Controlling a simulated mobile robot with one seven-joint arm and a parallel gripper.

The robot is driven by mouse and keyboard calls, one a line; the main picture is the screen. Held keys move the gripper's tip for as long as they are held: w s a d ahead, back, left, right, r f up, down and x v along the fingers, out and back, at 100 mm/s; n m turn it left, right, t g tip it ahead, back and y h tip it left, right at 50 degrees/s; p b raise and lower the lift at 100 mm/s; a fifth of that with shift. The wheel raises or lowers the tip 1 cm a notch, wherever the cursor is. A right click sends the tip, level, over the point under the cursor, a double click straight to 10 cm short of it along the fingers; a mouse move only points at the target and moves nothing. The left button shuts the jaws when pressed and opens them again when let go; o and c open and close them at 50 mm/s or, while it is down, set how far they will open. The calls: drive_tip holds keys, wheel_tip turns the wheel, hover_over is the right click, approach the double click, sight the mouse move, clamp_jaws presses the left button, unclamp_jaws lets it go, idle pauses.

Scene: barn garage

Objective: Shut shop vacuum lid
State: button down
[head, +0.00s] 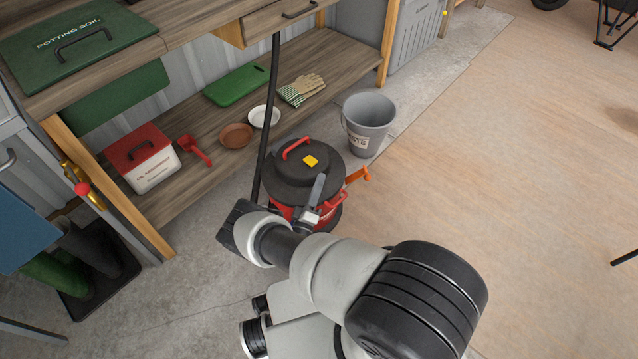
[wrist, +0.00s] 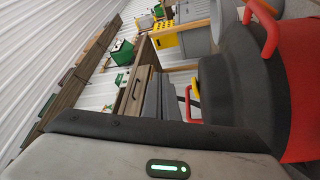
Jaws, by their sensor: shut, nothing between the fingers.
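The shop vacuum (head: 335,203) stands on the floor in front of the shelf, a red drum with a black lid (head: 290,185). The lid carries a red handle and a yellow switch (head: 310,161). It appears to lie down on the drum, but my arm hides part of the rim, so I cannot tell whether it is fully seated. My gripper (head: 318,188) is shut and empty, in front of the lid in the head view. In the wrist view the dark fingers (wrist: 160,98) show beside the lid (wrist: 226,85), with the red drum (wrist: 300,85) at right. Contact is unclear.
A grey bucket (head: 369,125) stands just behind and right of the vacuum. A black pole (head: 270,105) rises at its left. The wooden lower shelf (head: 215,175) holds a white box with red lid (head: 147,160), dishes and gloves. Open floor (head: 500,170) lies right.

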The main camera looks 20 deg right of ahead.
drive_tip(key=d+r+m+g+h+p, duration=0.25)
drive_tip(key=r+m+g, duration=0.2)
drive_tip(key=r, duration=0.85)
drive_tip(key=d+r+m+g+h+p, duration=0.25)
drive_tip(key=r+g, duration=0.35)
drive_tip(key=r, duration=0.6)
drive_tip(key=s+d+r+m+g+y, duration=0.1)
drive_tip(key=s+r+m+g+y, duration=0.1)
drive_tip(key=s+r+g, duration=0.3)
drive_tip(key=s+r+m+g+y, duration=0.1)
drive_tip(key=s+r+g, duration=0.1)
drive_tip(key=r, duration=0.4)
drive_tip(key=s+a+r+n+t+y, duration=0.1)
drive_tip(key=s+a+r+t+y, duration=0.1)
drive_tip(key=s+a+r+y, duration=0.4)
drive_tip(key=s+a+r+n+t+y, duration=0.1)
drive_tip(key=s+a+r+t+y, duration=0.15)
drive_tip(key=s+r, duration=0.5)
drive_tip(key=s+a+r+n+t+y, duration=0.2)
drive_tip(key=s+a+r+y, duration=0.2)
drive_tip(key=s+r+y, duration=0.3)
wheel_tip(320, 180, up, 24)
drive_tip(key=w+h+p, duration=0.1)
drive_tip(key=p, duration=2.1)
drive_tip(key=shift+d+f+p, duration=0.15)
drive_tip(key=shift+p, duration=0.15)
drive_tip(key=shift+h, duration=0.25)
